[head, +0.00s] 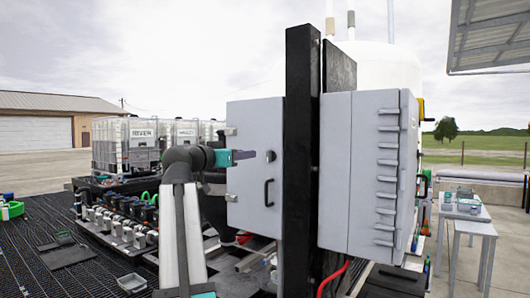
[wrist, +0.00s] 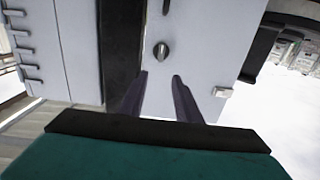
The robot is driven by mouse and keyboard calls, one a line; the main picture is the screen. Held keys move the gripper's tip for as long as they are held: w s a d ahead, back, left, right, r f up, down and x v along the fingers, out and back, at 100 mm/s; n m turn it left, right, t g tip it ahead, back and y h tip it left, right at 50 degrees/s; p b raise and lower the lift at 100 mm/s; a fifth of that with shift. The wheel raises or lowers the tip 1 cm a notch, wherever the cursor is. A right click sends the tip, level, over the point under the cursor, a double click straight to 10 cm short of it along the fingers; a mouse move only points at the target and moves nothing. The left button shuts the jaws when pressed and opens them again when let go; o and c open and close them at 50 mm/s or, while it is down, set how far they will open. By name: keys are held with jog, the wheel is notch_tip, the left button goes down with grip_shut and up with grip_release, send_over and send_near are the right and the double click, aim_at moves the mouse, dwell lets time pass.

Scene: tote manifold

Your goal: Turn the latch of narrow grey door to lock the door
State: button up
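The narrow grey door (head: 250,180) is left of the black post in the head view and looks shut. Its small dark latch (head: 271,156) is on the post side, above a black pull handle (head: 268,192). In the wrist view the latch (wrist: 161,51) is a round knob with a raised grip that looks roughly upright in the picture. My gripper (head: 254,155) is in front of the door, left of the latch in the head view. In the wrist view my gripper (wrist: 160,77) is open and empty, its two purple fingers apart, with the latch beyond and between their tips, not visibly touched.
A black post (head: 302,150) stands right of the door. Beyond it is a wider grey cabinet (head: 365,170) with several clips on its edge. A pipe manifold (head: 120,222) and white tanks (head: 125,145) are at left. A silver hinge (wrist: 222,92) is on the door.

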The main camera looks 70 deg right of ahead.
jog(key=p, duration=0.4)
send_near(270, 156)
jog(key=d+r, duration=0.2)
jog(key=d, duration=0.4)
jog(key=shift+s+d+f, duration=0.15)
jog(key=shift+s+d, duration=0.55)
jog(key=shift+d, duration=0.1)
grip_shut()
